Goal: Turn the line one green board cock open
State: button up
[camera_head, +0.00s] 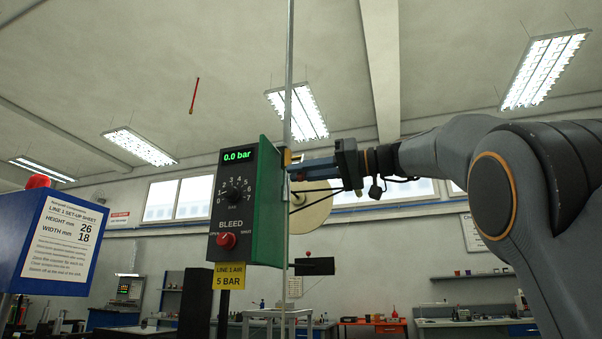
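The green board (268,205) stands upright in the middle, seen at a steep angle. A dark panel (231,207) on its left reads 0.0 bar, with a black dial (235,190) and a red bleed knob (227,240). A yellow tag (229,276) below reads LINE 1 AIR, 5 BAR. My gripper (292,169) reaches in from the right, its tip close to the board's right edge. A small yellow-orange piece (286,157) shows at the tip; I cannot tell whether it is the cock or whether they touch. The finger gap is not visible.
A blue box (48,241) with a LINE 1 SET-UP SHEET and a red dome stands at left. A thin vertical pole (289,70) runs by the board. A pale reel (312,207) is behind my gripper. A red-tipped rod (194,95) hangs above. Benches line the back.

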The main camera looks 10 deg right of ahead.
jog(key=o, duration=0.4)
jog(key=v, duration=0.8)
jog(key=shift+c, duration=0.5)
